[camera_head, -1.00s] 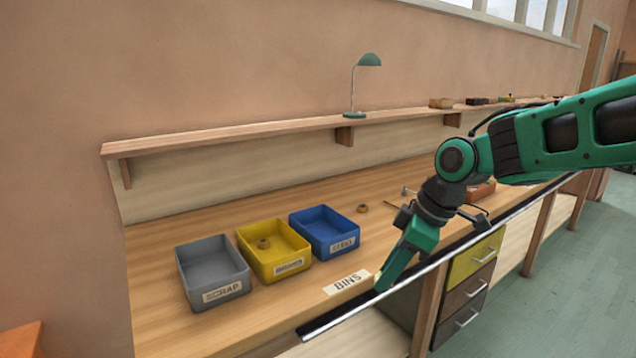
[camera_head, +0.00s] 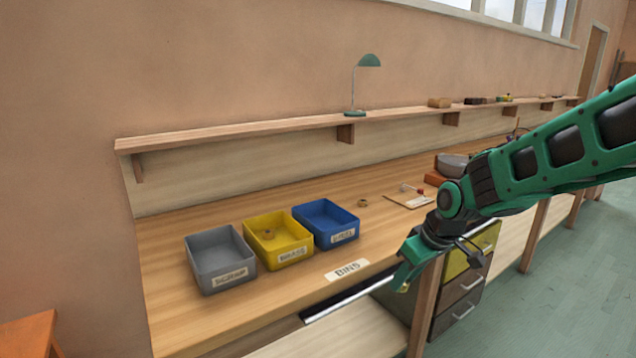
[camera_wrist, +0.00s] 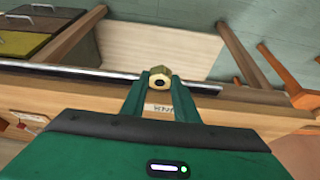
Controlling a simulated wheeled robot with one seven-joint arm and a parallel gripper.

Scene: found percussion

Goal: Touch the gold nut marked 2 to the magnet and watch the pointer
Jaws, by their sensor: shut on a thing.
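My gripper (camera_head: 402,284) is shut on a gold hexagonal nut (camera_wrist: 160,80), which shows between the fingertips in the wrist view. No number on it is readable. In the head view the gripper points down at the bench's front edge, right of the BINS label. A small pale board (camera_head: 410,201) with a thin upright part and a red piece (camera_head: 421,190) lies farther back on the bench, apart from the gripper. I cannot tell whether it is the magnet and pointer. Another ring-like nut (camera_head: 363,203) lies on the bench left of the board.
Grey (camera_head: 220,258), yellow (camera_head: 278,240) and blue (camera_head: 326,223) bins stand on the bench; a nut lies in the yellow one. A metal rail (camera_wrist: 70,70) runs along the front edge. A grey rounded object (camera_head: 452,165) stands behind my arm. Bench in front of the board is clear.

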